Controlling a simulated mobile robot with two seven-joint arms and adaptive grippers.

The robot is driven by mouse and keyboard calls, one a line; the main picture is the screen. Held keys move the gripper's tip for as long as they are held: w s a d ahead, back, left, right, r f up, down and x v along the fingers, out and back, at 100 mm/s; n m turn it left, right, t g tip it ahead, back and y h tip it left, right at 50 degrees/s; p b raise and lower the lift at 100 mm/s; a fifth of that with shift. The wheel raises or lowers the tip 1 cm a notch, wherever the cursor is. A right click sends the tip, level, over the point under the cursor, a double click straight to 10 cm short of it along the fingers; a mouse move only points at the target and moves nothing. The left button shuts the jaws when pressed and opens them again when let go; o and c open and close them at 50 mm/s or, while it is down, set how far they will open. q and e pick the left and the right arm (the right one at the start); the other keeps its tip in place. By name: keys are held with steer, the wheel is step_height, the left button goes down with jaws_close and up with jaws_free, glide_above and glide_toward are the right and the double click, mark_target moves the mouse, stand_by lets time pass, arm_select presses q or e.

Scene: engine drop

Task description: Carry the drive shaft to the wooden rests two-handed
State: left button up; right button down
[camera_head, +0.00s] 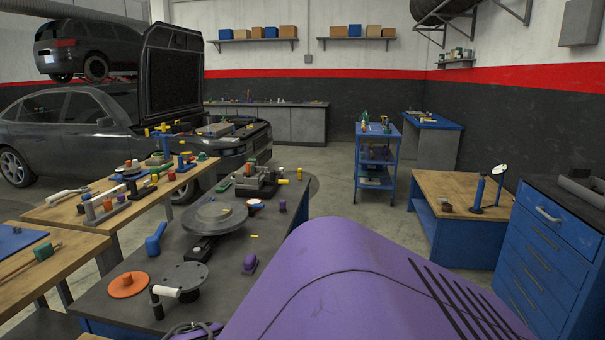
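I cannot make out the drive shaft for certain among the small parts in the head view. No pair of wooden rests is clearly recognisable either. A pale rod-like part (68,195) lies on the wood-topped bench (58,214) at the left, too small to identify. A thin rod with a green piece (43,251) lies on the nearer bench at the left edge.
A dark-topped bench (125,262) with discs and small parts stands at the near left. A car with its hood up (90,120) is behind it. A blue cart (376,158), a low wooden table (462,187) and a blue drawer cabinet (545,245) stand right. Floor between is clear.

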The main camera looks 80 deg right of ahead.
arm_select(q)
steer(key=o, duration=0.4)
arm_select(e)
steer(key=shift+s, duration=0.1)
arm_select(q)
steer(key=shift+s+f, duration=0.1)
steer(key=shift+f, duration=0.05)
arm_select(e)
steer(key=c, duration=1.7)
jaws_free()
steer(key=shift+s+f, duration=0.1)
steer(key=shift+f, duration=0.05)
steer(key=o, duration=0.4)
steer(key=shift+c, duration=0.2)
steer(key=shift+o, duration=0.3)
arm_select(q)
steer(key=shift+s+r, duration=0.2)
steer(key=shift+r, duration=4.9)
